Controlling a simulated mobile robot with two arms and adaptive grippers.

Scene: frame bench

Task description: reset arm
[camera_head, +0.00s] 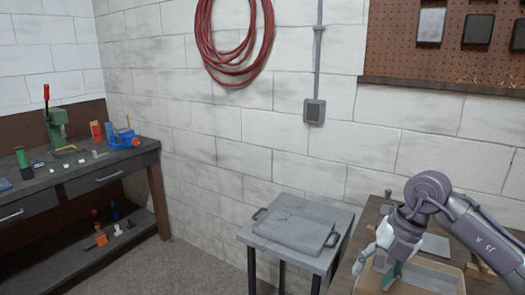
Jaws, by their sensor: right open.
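My right arm comes in from the right. Its gripper (375,272) is open and points down over the wooden bench at the lower right. One finger looks pale and the other greenish. No object shows clearly between the fingers. Under and beside the gripper lies a light, shallow wooden frame or tray (447,278), partly hidden by the gripper and cut off by the picture's lower edge. My left gripper is not in view.
A small grey table (339,243) left of the gripper bears a grey tray (297,231) with two handles. A dark workbench (100,168) at the left holds a green press (57,128) and a blue vise (124,139). A red hose (232,75) and pegboard (400,55) hang on the wall.

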